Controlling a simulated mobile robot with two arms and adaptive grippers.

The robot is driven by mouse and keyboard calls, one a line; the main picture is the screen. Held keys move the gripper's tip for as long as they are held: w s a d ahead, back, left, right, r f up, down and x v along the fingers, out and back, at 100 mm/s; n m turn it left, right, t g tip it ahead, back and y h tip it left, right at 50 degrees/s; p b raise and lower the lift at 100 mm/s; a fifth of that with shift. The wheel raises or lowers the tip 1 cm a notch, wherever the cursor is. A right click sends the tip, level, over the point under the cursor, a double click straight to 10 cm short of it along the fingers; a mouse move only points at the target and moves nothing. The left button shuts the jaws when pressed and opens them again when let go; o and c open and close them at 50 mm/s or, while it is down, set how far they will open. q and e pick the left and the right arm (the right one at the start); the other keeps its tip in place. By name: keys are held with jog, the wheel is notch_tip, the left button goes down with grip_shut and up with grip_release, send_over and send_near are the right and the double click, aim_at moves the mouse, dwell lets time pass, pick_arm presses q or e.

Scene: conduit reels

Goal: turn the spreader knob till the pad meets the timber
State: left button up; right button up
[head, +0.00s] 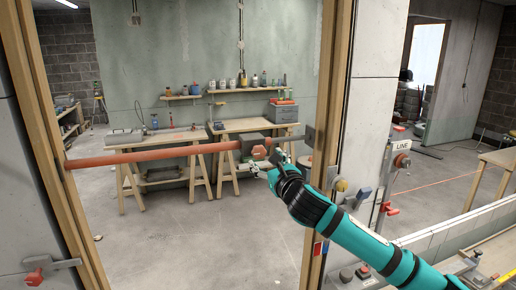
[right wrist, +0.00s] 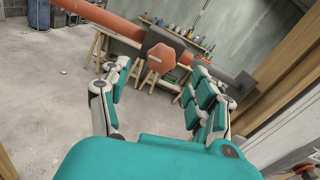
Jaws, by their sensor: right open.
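The spreader is an orange bar (head: 150,154) spanning the opening between the left timber (head: 45,120) and the right timber (head: 322,120). A dark grey housing (head: 252,144) sits on it, with an orange faceted knob (right wrist: 161,57) on its front. The knob also shows in the head view (head: 259,152). A grey pad (head: 308,137) is at the bar's right end by the right timber; whether they touch I cannot tell. My right gripper (right wrist: 157,76) is open and empty, its fingers either side of the knob in the picture, apparently short of it. My left gripper is out of view.
Behind the opening stand trestle workbenches (head: 165,138) and shelves with bottles. The floor beyond is mostly clear.

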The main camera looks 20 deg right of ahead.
aim_at(260, 154)
jog(key=w+p, duration=0.1)
jog(key=w, duration=0.4)
jog(key=shift+w+r, duration=0.15)
jog(key=shift+w, duration=0.2)
jog(key=shift+w+a, duration=0.1)
jog(key=shift+w, duration=0.5)
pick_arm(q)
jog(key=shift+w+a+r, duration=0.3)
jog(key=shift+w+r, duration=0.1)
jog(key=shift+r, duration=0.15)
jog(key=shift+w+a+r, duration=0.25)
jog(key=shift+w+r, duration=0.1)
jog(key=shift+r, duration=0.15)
pick_arm(e)
jog(key=shift+w, duration=0.1)
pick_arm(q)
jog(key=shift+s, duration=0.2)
pick_arm(e)
jog(key=c, duration=1.2)
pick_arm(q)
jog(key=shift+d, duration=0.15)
pick_arm(e)
jog(key=shift+c, duration=0.2)
